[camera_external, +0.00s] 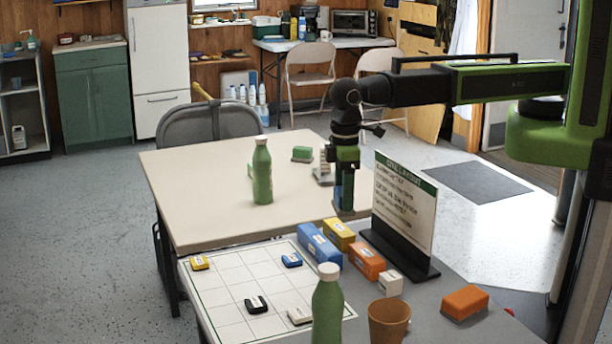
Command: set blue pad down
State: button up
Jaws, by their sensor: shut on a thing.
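My gripper (344,208) points down over the right edge of the cream table, beside the sign. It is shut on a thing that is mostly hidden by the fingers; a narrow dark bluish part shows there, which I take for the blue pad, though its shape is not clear. A small blue block with a white label (291,260) lies on the white grid board (232,285), apart from my gripper. A larger blue box (319,246) lies beside the board, below my gripper in the picture.
A green bottle (262,175) stands on the cream table (205,190); another (327,308) stands in front. The sign (404,205) stands close right of my gripper. Yellow (339,234) and orange (367,262) boxes and a brown cup (388,322) are nearby. Several grid squares are bare.

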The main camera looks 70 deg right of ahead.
jog(key=s+a+n, duration=0.3)
jog(key=s+a, duration=0.2)
jog(key=a, duration=0.1)
jog(key=b, duration=0.7)
send_over(365, 293)
jog(key=f, duration=0.7)
jog(key=shift+w+d, duration=0.25)
jog(key=shift+d, duration=0.1)
jog(key=shift+s+a, duration=0.25)
jog(key=shift+a, duration=0.05)
notch_tip(365, 293, down, 4)
jog(key=b, duration=0.4)
jog(key=shift+f, duration=0.15)
jog(key=shift+r, duration=0.2)
jog(key=shift+f, duration=0.1)
jog(key=o, duration=1.3)
jog(key=shift+o, duration=0.2)
